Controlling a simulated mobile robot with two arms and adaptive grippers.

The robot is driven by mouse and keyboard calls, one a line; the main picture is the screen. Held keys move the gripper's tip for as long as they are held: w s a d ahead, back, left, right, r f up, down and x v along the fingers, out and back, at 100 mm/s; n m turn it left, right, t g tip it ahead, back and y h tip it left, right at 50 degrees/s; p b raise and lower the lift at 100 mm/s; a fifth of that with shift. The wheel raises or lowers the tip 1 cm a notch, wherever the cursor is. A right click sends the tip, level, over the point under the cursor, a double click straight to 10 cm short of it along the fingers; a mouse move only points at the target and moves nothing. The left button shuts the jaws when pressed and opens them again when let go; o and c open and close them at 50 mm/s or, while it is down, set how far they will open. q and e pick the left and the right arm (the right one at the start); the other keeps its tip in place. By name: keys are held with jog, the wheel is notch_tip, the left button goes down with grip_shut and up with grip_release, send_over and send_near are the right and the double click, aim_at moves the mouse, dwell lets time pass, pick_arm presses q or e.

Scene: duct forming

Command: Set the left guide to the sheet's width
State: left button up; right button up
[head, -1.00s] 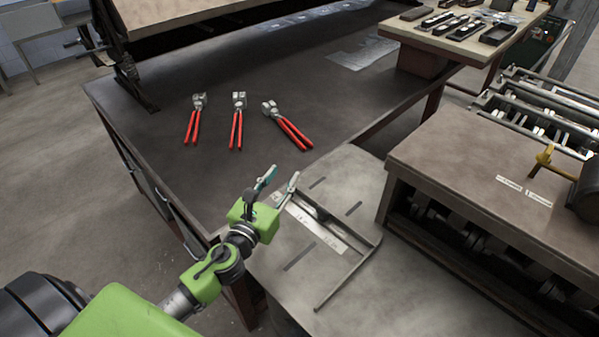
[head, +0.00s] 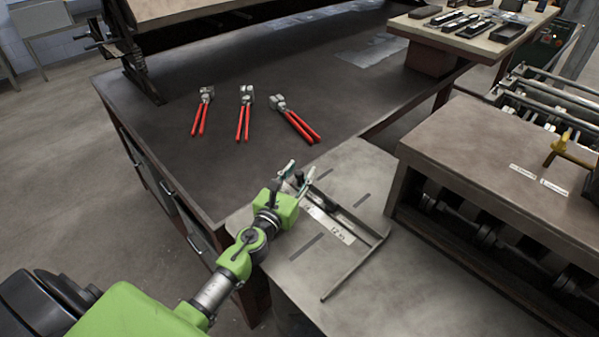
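A feed table (head: 375,183) carries a metal guide frame with a long cross rail (head: 350,217) and a white scale strip (head: 327,224) beside it. A thin guide bar (head: 355,268) runs toward me from the rail's right end. My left gripper (head: 301,167) is at the rail's left end, its fingers apart with a gap between the tips. The fingers and green body cover that end, so the left guide is mostly hidden, and I cannot tell whether the fingers touch it. I cannot make out a sheet on the table. My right gripper is out of view.
Three red-handled tools (head: 245,115) lie on the dark workbench (head: 190,165) behind. A machine with a flat top (head: 480,150) stands close on the right. A wooden table (head: 440,35) with several dark tools is at the back right.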

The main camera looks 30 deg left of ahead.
aim_at(357, 229)
pick_arm(q)
grip_shut()
jog(key=shift+d, duration=0.2)
jog(key=s+d, duration=0.2)
jog(key=d, duration=0.4)
jog(key=s+d, duration=0.2)
jog(key=d, duration=0.4)
jog(key=s+d, duration=0.2)
jog(key=d, duration=0.5)
jog(key=shift+s, duration=0.35)
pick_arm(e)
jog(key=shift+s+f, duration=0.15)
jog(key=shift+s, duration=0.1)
pick_arm(q)
grip_release()
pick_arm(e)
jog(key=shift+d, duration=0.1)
